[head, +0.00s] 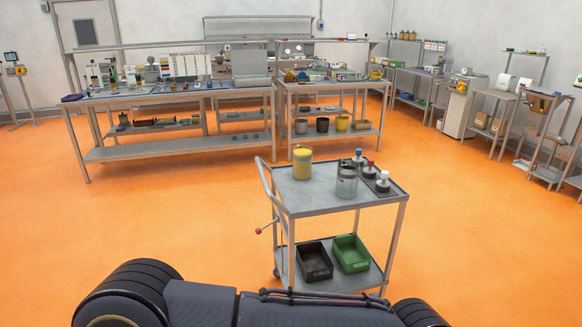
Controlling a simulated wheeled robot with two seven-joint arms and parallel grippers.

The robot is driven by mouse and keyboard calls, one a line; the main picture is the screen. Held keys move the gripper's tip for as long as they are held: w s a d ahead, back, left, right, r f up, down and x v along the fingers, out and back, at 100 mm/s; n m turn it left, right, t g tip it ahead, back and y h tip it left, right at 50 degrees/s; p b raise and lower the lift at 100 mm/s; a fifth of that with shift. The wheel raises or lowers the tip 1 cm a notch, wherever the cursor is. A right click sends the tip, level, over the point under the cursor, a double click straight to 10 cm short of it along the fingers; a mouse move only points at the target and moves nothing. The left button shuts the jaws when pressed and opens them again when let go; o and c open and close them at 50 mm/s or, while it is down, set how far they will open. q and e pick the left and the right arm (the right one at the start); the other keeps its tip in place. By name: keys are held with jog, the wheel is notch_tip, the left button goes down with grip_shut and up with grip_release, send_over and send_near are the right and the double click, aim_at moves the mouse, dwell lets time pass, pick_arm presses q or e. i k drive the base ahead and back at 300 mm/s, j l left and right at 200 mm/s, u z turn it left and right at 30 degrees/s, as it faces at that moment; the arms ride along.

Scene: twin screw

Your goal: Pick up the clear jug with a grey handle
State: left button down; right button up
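A clear, greyish jug (347,182) stands upright on the top shelf of a grey metal cart (318,192), near its front middle. Its handle is too small to make out. A yellow container (302,165) stands behind it to the left on the same shelf. Neither of my grippers is in view.
The cart's lower shelf holds a black bin (314,262) and a green bin (351,254). Long workbenches (170,92) crowded with small items stand behind, and shelves line the right wall. The orange floor (480,240) is clear around the cart.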

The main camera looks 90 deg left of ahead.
aim_at(302, 155)
jog(key=u, duration=2.85)
jog(key=z, duration=4.15)
jog(key=u, duration=4.15)
